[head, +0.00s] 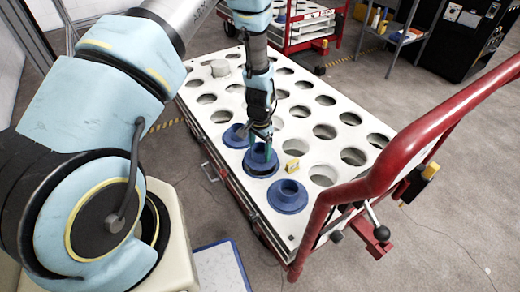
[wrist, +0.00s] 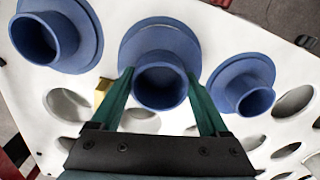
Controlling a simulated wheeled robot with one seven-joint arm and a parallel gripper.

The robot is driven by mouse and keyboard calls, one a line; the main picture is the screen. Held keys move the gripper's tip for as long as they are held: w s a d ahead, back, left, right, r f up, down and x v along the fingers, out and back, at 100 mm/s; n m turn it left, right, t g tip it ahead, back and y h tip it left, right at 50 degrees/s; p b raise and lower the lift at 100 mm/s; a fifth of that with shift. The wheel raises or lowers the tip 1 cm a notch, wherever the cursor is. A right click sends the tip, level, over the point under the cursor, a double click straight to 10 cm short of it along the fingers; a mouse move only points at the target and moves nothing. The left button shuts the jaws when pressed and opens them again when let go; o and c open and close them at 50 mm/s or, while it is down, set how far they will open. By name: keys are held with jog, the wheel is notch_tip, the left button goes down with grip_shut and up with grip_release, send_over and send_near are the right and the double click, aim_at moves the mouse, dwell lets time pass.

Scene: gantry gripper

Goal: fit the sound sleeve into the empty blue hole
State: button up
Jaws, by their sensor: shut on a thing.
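A blue flanged sleeve (head: 261,168) is between the green fingers of my gripper (head: 261,146), which is shut on it, at the middle of three blue pieces along the cart's near left side. In the wrist view the fingers (wrist: 160,76) grip both sides of its collar, and its flange (wrist: 158,42) shows behind. A second blue rim shows just under the flange; the hole there is covered, and I cannot tell whether the sleeve is seated or slightly above. Two other blue sleeves stand in the plate, one farther away (head: 236,137) and one nearer (head: 288,197).
The white plate (head: 250,208) has several empty round holes. A small yellow block (head: 292,168) lies beside the held sleeve. A pale cylinder (head: 220,68) stands at the far left. A red handle rail (head: 385,165) rises along the right.

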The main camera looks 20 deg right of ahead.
jog(key=shift+f+b, duration=1.1)
jog(key=shift+f, duration=0.6)
jog(key=o, duration=1.5)
notch_tip(320, 180, up, 11)
jog(key=shift+f, duration=0.1)
